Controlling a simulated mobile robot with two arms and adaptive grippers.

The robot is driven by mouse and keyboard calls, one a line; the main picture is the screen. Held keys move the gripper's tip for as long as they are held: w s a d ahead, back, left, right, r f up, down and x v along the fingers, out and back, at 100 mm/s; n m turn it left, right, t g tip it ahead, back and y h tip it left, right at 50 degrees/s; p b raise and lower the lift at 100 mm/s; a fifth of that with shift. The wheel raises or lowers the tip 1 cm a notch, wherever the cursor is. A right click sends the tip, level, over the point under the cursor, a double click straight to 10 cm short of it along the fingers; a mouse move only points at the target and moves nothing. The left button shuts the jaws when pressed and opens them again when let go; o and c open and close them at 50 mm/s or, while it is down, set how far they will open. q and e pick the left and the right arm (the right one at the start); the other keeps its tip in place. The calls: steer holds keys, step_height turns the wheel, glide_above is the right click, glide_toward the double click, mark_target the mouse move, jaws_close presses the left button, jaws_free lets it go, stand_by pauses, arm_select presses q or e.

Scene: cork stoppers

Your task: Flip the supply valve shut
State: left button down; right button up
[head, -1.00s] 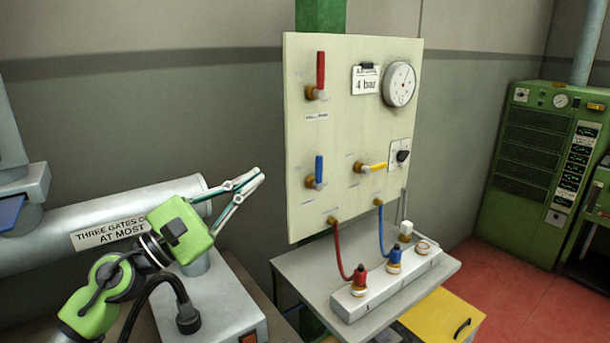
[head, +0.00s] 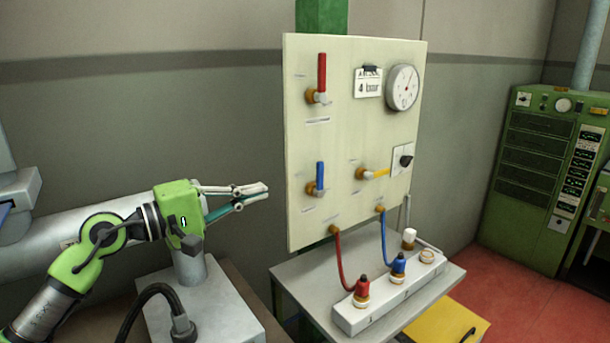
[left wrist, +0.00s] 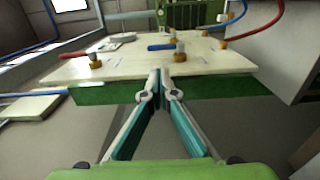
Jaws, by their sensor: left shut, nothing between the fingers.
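The cream valve panel (head: 308,225) stands upright right of my left gripper (head: 267,190). It carries a red-handled valve (head: 322,72) at upper left, a blue-handled valve (head: 320,175) below it, both handles upright, and a yellow-handled valve (head: 376,173) with its handle lying sideways. The small labels are too blurred to tell which is the supply valve. My left gripper is shut and empty, its tips just left of the panel edge, near the blue valve's height. The left wrist view shows the tips (left wrist: 161,76) before the panel edge, with the blue handle (left wrist: 160,47) beyond. My right gripper is not in view.
Red (head: 340,265) and blue (head: 384,238) hoses run down to a white manifold block (head: 350,318) on a grey table. A green cabinet (head: 530,170) stands at right.

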mark_target(317, 173)
arm_select(q)
steer(key=p+x, duration=0.5)
steer(key=x, duration=0.6)
steer(key=shift+d+r, duration=0.15)
steer(key=shift+r, duration=0.05)
steer(key=shift+w+d+f, duration=0.2)
steer(key=shift+w+d, duration=0.15)
steer(key=shift+d, duration=0.05)
steer(key=shift+p, duration=0.3)
steer(key=shift+r+p, duration=0.25)
steer(key=shift+p, duration=0.15)
steer(key=shift+d+y, duration=0.1)
steer(key=shift+y, duration=0.2)
steer(key=shift+w+g+p, duration=0.1)
steer(key=shift+g+p, duration=0.2)
steer(key=shift+p, duration=0.05)
